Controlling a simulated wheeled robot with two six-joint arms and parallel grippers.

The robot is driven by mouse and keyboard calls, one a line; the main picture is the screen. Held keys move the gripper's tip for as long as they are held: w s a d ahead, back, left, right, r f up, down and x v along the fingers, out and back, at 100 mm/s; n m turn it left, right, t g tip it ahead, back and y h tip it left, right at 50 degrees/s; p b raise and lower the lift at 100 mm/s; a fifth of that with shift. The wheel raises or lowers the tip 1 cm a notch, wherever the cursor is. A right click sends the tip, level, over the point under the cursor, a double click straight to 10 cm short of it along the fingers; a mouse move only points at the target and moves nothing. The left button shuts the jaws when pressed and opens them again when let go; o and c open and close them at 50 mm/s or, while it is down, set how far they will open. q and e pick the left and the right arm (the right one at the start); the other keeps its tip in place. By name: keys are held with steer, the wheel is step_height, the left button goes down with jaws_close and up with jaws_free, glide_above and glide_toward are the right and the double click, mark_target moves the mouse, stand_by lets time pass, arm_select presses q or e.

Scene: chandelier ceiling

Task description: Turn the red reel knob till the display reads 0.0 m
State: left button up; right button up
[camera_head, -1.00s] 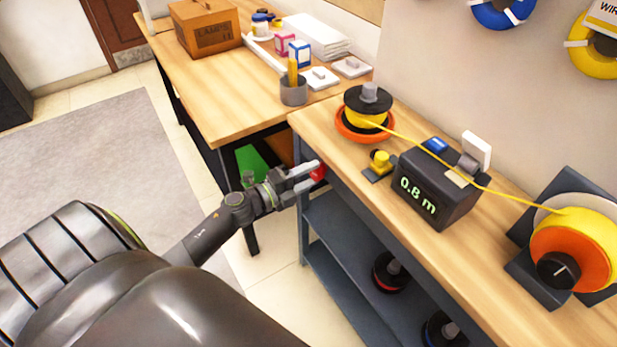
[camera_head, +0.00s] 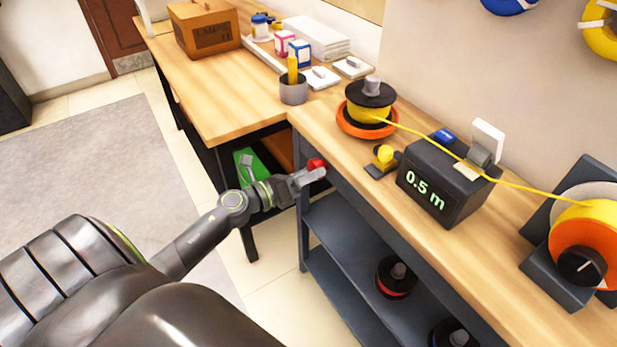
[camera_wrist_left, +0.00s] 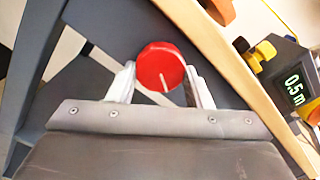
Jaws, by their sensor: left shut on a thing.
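The red reel knob (camera_head: 316,164) sits at the left front edge of the workbench. In the left wrist view the red knob (camera_wrist_left: 160,67) is a round disc with a white mark pointing down and slightly right. My left gripper (camera_head: 309,174) is shut on the knob, with one finger on each side of it in the wrist view (camera_wrist_left: 161,83). The dark meter box (camera_head: 440,184) on the bench has a display (camera_head: 425,191) that reads 0.5 m. My right gripper is not in view.
A yellow wire runs from the small reel (camera_head: 369,103) through the meter box to the large yellow and orange reel (camera_head: 582,240) at right. A yellow-knobbed part (camera_head: 383,157) stands left of the meter. Spools lie on the lower shelf (camera_head: 345,240).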

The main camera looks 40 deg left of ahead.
arm_select(q)
steer(key=shift+f+m+b, duration=0.15)
steer(key=shift+m+b, duration=0.25)
steer(key=shift+m, duration=0.7)
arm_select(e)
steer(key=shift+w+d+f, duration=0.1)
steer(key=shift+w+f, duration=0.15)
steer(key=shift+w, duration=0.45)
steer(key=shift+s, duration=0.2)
arm_select(q)
steer(key=o, duration=1)
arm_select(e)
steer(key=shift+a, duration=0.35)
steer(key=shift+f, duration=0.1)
